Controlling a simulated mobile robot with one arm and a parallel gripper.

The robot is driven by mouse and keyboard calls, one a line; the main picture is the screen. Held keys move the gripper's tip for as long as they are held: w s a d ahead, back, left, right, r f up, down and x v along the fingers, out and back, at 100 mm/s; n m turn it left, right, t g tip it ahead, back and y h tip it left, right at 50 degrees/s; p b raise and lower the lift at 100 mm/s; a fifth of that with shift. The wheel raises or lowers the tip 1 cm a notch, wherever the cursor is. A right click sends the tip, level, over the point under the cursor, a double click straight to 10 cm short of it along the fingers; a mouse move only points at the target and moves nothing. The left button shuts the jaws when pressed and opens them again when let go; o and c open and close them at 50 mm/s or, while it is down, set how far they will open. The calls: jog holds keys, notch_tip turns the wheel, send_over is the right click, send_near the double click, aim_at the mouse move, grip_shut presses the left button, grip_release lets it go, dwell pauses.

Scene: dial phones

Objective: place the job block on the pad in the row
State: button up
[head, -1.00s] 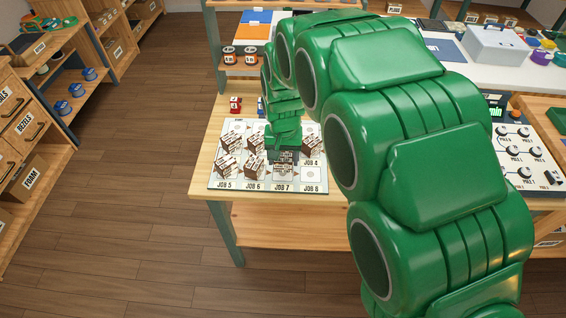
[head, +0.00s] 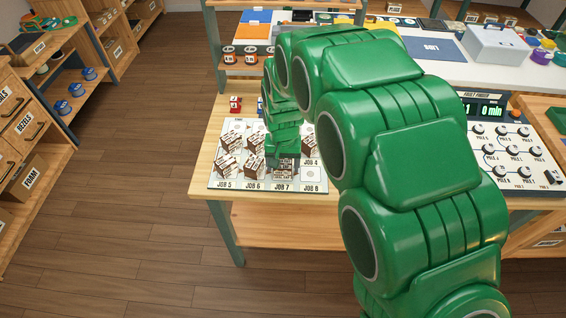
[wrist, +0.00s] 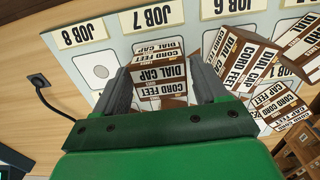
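The board (head: 218,178) on the bench holds two rows of pads with job labels. A brown and white job block (wrist: 160,78) with DIAL CAP and CORD FEET labels is between my gripper's fingers (wrist: 163,85), at the JOB 7 position; it also shows in the head view (head: 283,171). The fingers stand apart, one on each side of the block; I cannot tell whether they press on it. The JOB 8 pad (wrist: 97,71) beside it is empty, with a pale round spot. My arm hides part of the board in the head view.
Similar blocks stand on other pads, including JOB 5 (head: 228,165), JOB 6 (head: 254,165) and JOB 4 (head: 309,146). Several lie close to one finger in the wrist view (wrist: 245,62). A fault finder panel (head: 515,150) stands at the right. Wood shows left of the board.

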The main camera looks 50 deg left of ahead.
aim_at(283, 163)
notch_tip(283, 163, up, 12)
jog(key=shift+r, duration=0.15)
dwell(0.6)
jog(key=w+d+r+m, duration=0.2)
jog(key=w+d+r, duration=0.15)
jog(key=d, duration=0.75)
jog(key=w+d+r+m, duration=0.15)
jog(key=d+r, duration=0.25)
jog(key=d, duration=0.7)
jog(key=w+d+r+m, duration=0.1)
jog(key=w+d+r, duration=0.2)
jog(key=d, duration=0.9)
jog(key=s+d+r+m+g, duration=0.15)
jog(key=s+d, duration=0.45)
jog(key=d, duration=0.7)
jog(key=s+d+m, duration=0.3)
jog(key=s+d, duration=0.7)
jog(key=s, duration=0.3)
jog(key=shift+f, duration=0.2)
